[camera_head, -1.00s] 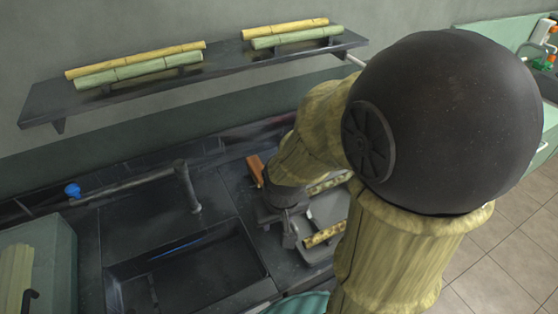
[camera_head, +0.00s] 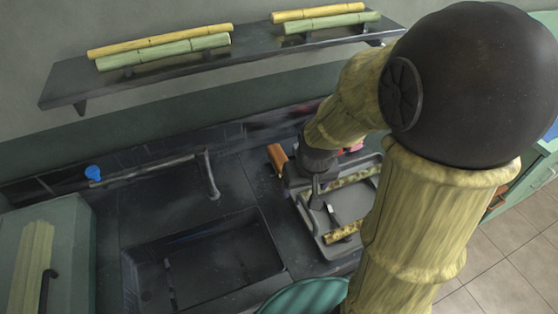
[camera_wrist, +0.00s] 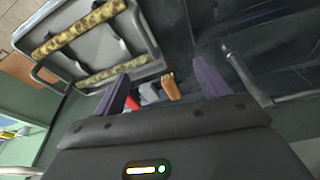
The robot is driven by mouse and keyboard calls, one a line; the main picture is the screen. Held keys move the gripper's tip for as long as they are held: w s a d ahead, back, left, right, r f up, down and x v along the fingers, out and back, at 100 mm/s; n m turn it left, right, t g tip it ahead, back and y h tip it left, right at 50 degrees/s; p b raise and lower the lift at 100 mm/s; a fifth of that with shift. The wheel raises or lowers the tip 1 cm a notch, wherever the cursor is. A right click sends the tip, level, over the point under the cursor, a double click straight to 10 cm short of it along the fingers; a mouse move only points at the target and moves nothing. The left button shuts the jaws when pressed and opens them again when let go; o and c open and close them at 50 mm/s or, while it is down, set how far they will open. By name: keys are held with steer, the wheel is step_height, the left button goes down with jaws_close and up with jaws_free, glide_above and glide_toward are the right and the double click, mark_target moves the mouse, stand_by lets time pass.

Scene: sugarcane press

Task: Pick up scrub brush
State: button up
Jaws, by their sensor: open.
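An orange-brown block-like thing (camera_head: 279,158), which looks like the scrub brush, lies on the dark counter just left of my wrist in the head view. In the wrist view the orange-brown thing (camera_wrist: 172,86) shows beyond the palm, between the two purple-grey fingers. My gripper (camera_wrist: 161,70) is open and empty, with its fingers spread to either side of it. How high the fingers are above the counter I cannot tell. In the head view my arm hides most of the gripper.
A red and white item (camera_wrist: 148,94) lies beside the orange-brown thing. A grey tray (camera_wrist: 152,62) with spotted yellow canes stands close by. A black sink (camera_head: 205,265) and a faucet (camera_head: 211,178) are to the left. A shelf (camera_head: 65,92) with canes hangs above.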

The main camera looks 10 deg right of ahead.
steer(key=w+f+n, duration=0.1)
steer(key=w+f, duration=0.1)
steer(key=w, duration=1.1)
glide_above(279, 155)
steer(key=s+d, duration=0.1)
steer(key=s, duration=0.3)
steer(key=s+x, duration=0.1)
steer(key=x, duration=0.3)
steer(key=shift+s+f+n+t+y, duration=0.25)
steer(key=shift+f+n+t+y, duration=0.05)
steer(key=shift+f+n, duration=0.1)
steer(key=p+x, duration=0.2)
steer(key=x, duration=1)
steer(key=shift+f, duration=0.1)
steer(key=shift+p+x, duration=1.35)
steer(key=shift+x, duration=0.95)
steer(key=shift+w+f, duration=0.2)
steer(key=shift+f, duration=0.05)
